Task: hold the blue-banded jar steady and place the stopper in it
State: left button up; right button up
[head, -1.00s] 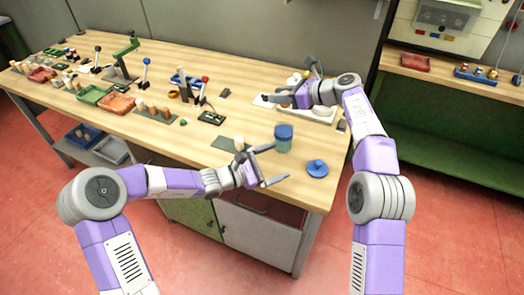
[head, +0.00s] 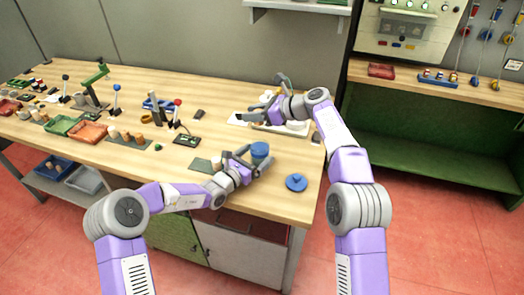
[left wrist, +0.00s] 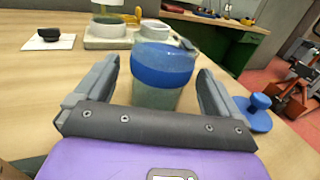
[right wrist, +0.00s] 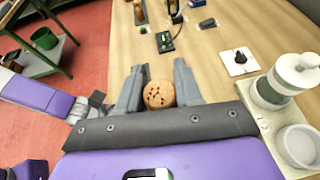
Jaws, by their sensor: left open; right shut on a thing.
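The blue-banded jar (head: 260,150) stands upright near the table's right end. In the left wrist view the jar (left wrist: 163,72) sits between the fingers of my left gripper (left wrist: 158,88), which is open, with gaps visible on both sides. In the head view my left gripper (head: 252,164) is low at the jar, partly hiding its body. My right gripper (right wrist: 158,92) is shut on a round, speckled cork stopper (right wrist: 159,95). In the head view my right gripper (head: 256,116) is above the table, behind the jar; the stopper cannot be made out there.
A blue knobbed lid (head: 296,183) lies right of the jar near the table edge. A pale tray with a lidded container (right wrist: 285,80) and a white round dish (right wrist: 300,145) is beside my right gripper. A black-knobbed plate (right wrist: 240,60) is near it. Other items crowd the left.

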aim_at(265, 148)
pick_arm(q)
jog(key=shift+x, duration=2)
